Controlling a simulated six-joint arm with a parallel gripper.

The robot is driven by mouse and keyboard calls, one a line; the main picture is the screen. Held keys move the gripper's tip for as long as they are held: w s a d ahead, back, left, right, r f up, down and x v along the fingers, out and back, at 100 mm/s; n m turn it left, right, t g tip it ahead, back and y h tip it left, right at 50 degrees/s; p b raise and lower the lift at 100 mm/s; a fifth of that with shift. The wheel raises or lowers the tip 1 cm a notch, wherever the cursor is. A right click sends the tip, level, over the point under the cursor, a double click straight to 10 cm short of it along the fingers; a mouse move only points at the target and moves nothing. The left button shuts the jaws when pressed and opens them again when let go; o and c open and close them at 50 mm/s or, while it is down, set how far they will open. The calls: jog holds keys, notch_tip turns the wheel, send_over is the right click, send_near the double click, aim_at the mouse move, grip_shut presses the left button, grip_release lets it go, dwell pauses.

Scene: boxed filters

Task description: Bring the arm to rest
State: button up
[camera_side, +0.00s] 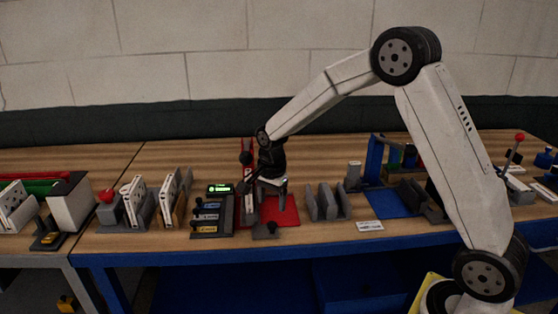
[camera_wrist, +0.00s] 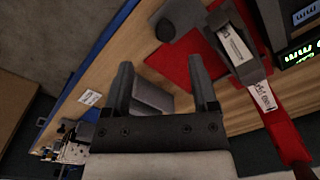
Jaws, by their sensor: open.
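My gripper (camera_side: 270,184) hangs from my arm over the red mat (camera_side: 288,214) on the workbench in the side view. In the wrist view my gripper (camera_wrist: 160,85) shows two dark fingers spread apart with nothing between them. The red mat (camera_wrist: 185,75) lies under and beyond the fingers. A grey and red fixture (camera_wrist: 235,45) holding a white labelled piece (camera_wrist: 262,95) stands right of the fingers, apart from them in that view.
A control panel with a green display (camera_side: 220,188) stands left of the mat. Grey upright holders (camera_side: 327,203) stand right of it. A blue frame (camera_side: 374,160) is farther right. White boxes in racks (camera_side: 137,200) stand at left. The space above the bench is free.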

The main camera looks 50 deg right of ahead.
jog(key=s+a+n+t, duration=0.1)
jog(key=s+a+n, duration=0.1)
jog(key=s+n, duration=0.6)
jog(key=s+a+n+t, duration=0.1)
jog(key=s+a+n, duration=0.2)
jog(key=s+n, duration=0.5)
jog(key=shift+s, duration=1.15)
